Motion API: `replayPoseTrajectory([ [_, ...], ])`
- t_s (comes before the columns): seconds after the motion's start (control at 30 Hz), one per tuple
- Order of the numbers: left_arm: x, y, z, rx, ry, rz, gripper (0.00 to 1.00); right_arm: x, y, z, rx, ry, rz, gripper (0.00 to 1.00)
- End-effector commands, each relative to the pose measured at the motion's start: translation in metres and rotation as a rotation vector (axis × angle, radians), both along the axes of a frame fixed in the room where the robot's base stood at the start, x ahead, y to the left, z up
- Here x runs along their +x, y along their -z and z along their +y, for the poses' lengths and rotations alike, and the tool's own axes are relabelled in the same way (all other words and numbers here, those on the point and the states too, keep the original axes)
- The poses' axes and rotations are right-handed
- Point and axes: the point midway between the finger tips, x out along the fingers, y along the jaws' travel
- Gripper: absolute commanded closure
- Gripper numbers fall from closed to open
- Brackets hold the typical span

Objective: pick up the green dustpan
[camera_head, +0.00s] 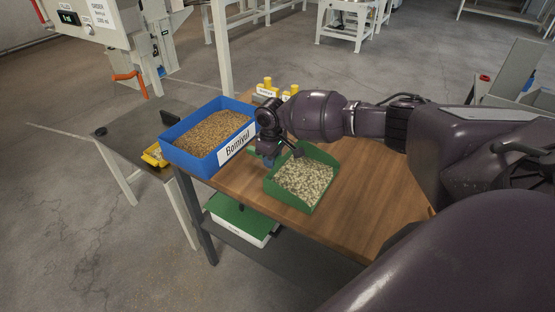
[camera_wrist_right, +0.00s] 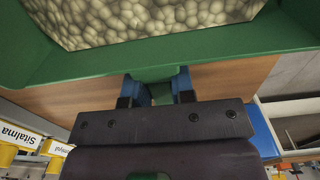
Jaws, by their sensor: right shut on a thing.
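The green dustpan (camera_head: 320,155) holds many pale round pellets and sits over the wooden table (camera_head: 350,205). Whether it touches the table is hard to tell. In the wrist view its green rim (camera_wrist_right: 215,48) runs across the upper part. My right gripper (camera_head: 269,159) is at the dustpan's left back side, partly hidden by its own wrist. In the wrist view the right gripper (camera_wrist_right: 155,88) has its two blue-tipped fingers on either side of the short green handle and is shut on it. My left gripper is not in view.
A blue bin (camera_head: 178,158) labelled Bomiyul, full of brown grains, stands close to the left of the gripper. Yellow-capped containers (camera_head: 267,88) stand behind. A green-lidded white box (camera_head: 240,222) is on a lower shelf. The table's right part is clear.

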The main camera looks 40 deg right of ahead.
Motion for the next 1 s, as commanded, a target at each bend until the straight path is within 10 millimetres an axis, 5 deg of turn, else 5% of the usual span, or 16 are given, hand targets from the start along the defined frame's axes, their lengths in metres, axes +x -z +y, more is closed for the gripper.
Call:
replayPoseTrajectory([
  [0.37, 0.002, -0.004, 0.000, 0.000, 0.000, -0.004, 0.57, 0.001, -0.023, 0.000, 0.001, -0.001, -0.003, 1.00],
  [1.0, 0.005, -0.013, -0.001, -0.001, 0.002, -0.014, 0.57, 0.001, -0.097, 0.000, 0.001, -0.001, -0.003, 1.00],
])
